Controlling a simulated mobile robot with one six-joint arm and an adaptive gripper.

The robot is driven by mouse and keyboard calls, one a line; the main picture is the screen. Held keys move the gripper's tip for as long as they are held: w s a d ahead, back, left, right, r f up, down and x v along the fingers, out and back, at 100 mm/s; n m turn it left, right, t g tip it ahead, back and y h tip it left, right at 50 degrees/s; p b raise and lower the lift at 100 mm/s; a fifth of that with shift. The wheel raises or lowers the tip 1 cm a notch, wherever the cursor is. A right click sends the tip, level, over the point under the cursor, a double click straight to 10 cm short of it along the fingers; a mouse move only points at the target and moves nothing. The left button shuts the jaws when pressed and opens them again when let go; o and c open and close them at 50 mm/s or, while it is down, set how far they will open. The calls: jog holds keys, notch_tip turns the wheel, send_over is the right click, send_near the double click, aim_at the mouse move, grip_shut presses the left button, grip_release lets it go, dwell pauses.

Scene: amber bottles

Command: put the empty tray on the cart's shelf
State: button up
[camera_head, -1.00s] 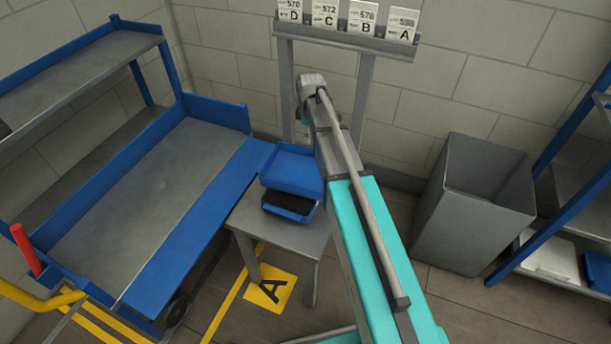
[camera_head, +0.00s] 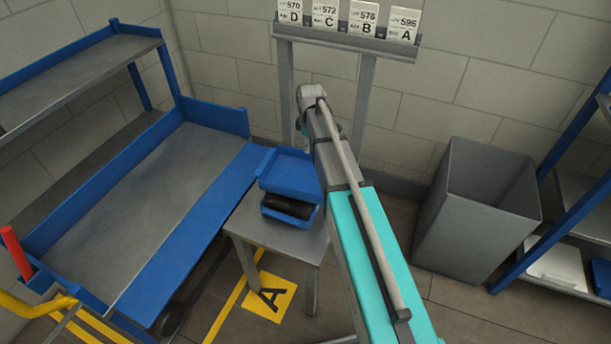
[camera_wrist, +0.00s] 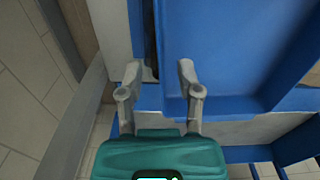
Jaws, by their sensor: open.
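A blue tray (camera_head: 288,172), empty as far as I can see, sits on the small grey table in the head view. Below it is another blue tray (camera_head: 291,214) with something dark inside. In the wrist view, my gripper (camera_wrist: 159,72) is open, its fingers on either side of the blue tray's (camera_wrist: 225,50) left edge. I cannot tell if they touch it. In the head view my arm hides the fingertips and the trays' right side. The blue cart (camera_head: 205,225) stands at the left, with a bare grey upper shelf (camera_head: 80,75) and a bare lower deck.
The small grey table (camera_head: 245,222) stands close to the cart's right edge. A sign rail (camera_head: 345,40) is behind it. A grey bin (camera_head: 470,225) and a blue-framed rack (camera_head: 555,215) are at the right. A yellow floor mark A (camera_head: 268,297) lies in front.

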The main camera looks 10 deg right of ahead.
aim_at(309, 161)
jog(key=shift+f+b, duration=2.5)
jog(key=shift+f, duration=0.1)
grip_shut()
